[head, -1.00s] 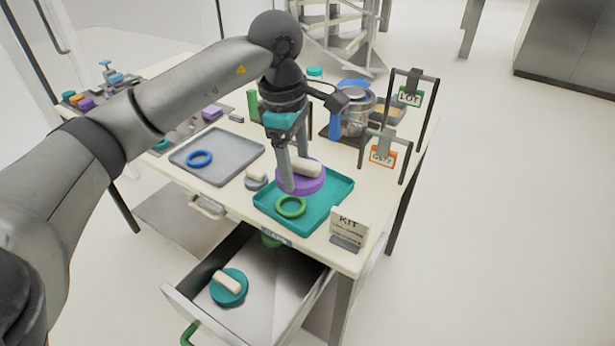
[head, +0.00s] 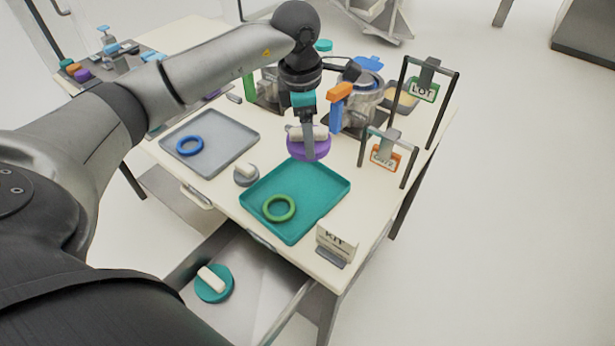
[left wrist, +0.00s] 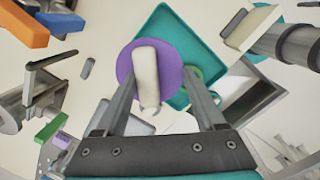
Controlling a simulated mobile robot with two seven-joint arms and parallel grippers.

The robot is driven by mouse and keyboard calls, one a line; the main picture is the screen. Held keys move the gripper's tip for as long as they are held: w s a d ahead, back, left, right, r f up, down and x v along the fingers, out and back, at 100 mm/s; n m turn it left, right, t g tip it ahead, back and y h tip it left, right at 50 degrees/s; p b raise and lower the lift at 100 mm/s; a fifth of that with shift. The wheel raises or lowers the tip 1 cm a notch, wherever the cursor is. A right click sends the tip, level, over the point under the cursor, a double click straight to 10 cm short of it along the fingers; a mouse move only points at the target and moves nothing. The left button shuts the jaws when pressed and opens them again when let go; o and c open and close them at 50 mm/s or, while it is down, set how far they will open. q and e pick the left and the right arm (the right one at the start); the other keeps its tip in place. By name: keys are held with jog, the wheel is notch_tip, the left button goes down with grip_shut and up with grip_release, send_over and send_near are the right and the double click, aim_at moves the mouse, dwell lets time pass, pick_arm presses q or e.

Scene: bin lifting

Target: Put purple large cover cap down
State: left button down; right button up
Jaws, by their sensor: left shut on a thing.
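The purple large cover cap (head: 306,147) has a white bar handle. My left gripper (head: 309,155) is shut on the cap and points down near the far edge of the teal tray (head: 322,197). In the left wrist view the cap (left wrist: 178,62) is between the fingers of my left gripper (left wrist: 160,85) and overlaps the tray (left wrist: 165,22). Whether its underside touches anything is hidden. A green ring (head: 279,219) lies in the tray's near part. My right gripper does not show.
A grey tray (head: 222,152) with a blue ring (head: 189,145) and a small grey cap (head: 246,177) are to the left. The KIT sign (head: 336,240) stands at the near corner. Metal pots (head: 366,103) and the LOT frame (head: 455,95) stand behind. An open drawer (head: 262,285) holds a teal cap (head: 213,284).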

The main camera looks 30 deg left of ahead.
pick_arm(q)
notch_tip(320, 180, down, 13)
jog(key=shift+w+r+b, duration=0.1)
jog(key=shift+r+b, duration=0.1)
jog(key=shift+b, duration=0.2)
jog(key=shift+f, duration=0.2)
grip_release()
jog(key=shift+r, duration=0.1)
jog(key=r, duration=0.4)
jog(key=s+r, duration=0.1)
jog(key=r, duration=0.7)
jog(key=shift+s+a+r+p, duration=0.1)
jog(key=shift+s+a+p, duration=0.05)
jog(key=shift+p, duration=0.25)
